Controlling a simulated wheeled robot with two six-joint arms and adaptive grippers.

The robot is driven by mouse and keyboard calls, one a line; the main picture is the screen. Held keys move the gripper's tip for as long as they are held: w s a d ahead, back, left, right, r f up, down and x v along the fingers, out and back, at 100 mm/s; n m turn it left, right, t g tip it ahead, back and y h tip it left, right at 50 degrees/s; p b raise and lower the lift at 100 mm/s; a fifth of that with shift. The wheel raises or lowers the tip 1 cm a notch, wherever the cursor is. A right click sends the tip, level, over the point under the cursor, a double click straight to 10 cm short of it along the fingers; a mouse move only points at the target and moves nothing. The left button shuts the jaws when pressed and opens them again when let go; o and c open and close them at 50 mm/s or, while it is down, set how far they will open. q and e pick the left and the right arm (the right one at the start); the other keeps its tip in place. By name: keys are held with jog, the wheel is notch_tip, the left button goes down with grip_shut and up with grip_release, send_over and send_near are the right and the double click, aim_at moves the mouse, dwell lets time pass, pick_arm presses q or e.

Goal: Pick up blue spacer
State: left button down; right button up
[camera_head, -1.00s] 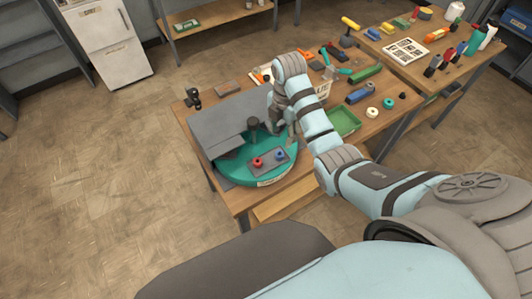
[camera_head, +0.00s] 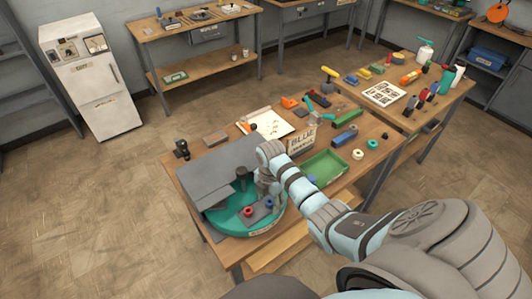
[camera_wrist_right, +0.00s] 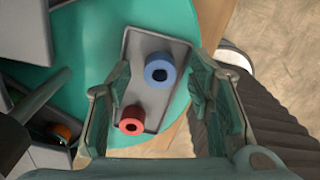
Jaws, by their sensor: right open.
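The blue spacer (camera_wrist_right: 163,60) is a ring standing on a small grey plate (camera_wrist_right: 143,47) on the green turntable (camera_wrist_right: 88,30). In the head view the spacer (camera_head: 269,204) is small, just below my right gripper (camera_head: 270,188). In the right wrist view my right gripper (camera_wrist_right: 160,75) is open and empty. Its fingers lie on either side of the blue spacer in the picture; I cannot tell how far above it they are. A red spacer (camera_wrist_right: 130,122) sits on the same plate, nearer the left finger. My left gripper is not in view.
A grey cover (camera_head: 208,170) stands over the back left of the turntable, with a dark post (camera_head: 241,178) beside the plate. Floor is clear left of the table.

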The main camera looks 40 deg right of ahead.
jog(key=c, duration=0.9)
jog(key=shift+c, duration=0.2)
